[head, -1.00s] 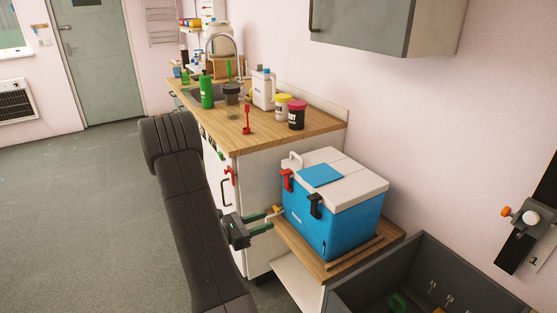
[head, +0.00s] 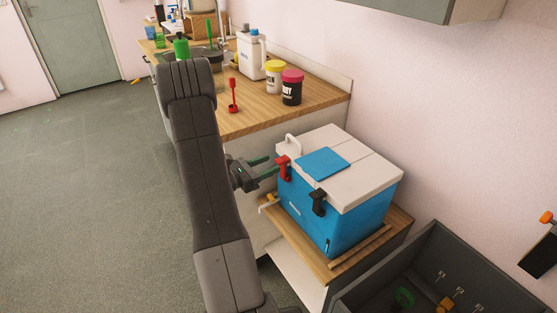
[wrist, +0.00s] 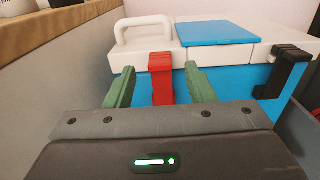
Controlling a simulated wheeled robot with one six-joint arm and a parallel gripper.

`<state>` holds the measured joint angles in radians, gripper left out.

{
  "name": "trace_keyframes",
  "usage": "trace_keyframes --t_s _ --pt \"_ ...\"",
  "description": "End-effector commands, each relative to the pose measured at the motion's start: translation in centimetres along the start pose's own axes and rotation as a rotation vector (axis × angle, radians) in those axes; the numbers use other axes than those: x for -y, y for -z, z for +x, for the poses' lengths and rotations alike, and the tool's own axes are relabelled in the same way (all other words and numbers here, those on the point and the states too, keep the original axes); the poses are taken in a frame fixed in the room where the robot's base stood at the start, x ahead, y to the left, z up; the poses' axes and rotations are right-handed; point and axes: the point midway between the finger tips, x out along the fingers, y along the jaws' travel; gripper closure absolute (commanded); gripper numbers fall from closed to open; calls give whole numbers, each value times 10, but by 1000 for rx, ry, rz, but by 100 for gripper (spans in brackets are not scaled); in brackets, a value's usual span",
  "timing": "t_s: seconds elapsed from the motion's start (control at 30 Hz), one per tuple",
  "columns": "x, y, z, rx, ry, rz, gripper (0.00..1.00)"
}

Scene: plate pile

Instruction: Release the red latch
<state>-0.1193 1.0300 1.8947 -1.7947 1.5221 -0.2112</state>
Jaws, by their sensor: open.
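The red latch (head: 283,168) is on the front of a blue cooler (head: 333,218) with a white lid (head: 368,178), near the lid's left end. It bridges the lid edge and the blue body. My gripper (head: 270,168) is open, its green fingers pointing at the latch from the left. In the wrist view the red latch (wrist: 161,78) stands between the two open fingers (wrist: 160,88), with a gap on each side. I cannot tell whether the fingertips reach past it. A black latch (head: 318,203) sits further right on the same front.
The cooler stands on a low wooden stand (head: 385,243) with a raised strip in front. A wooden counter (head: 245,120) with jars and bottles is behind. A dark grey bin (head: 440,265) is at the lower right. A white handle (wrist: 143,28) rises from the lid.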

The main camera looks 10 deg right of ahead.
Motion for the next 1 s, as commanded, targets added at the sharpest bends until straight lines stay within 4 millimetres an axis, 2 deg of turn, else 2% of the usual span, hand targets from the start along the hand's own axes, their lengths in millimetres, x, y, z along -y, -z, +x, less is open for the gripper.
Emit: trace_keyframes --t_s 0.1,0.3,0.7,0.73,0.97,1.0 --pt "1 0 19 0 4 0 51" --pt "0 0 40 0 2 0 51" --pt "0 0 47 0 0 0 51" --pt "0 0 47 0 0 0 53" --pt "0 0 46 0 0 0 98" --pt "0 0 46 0 0 0 100"
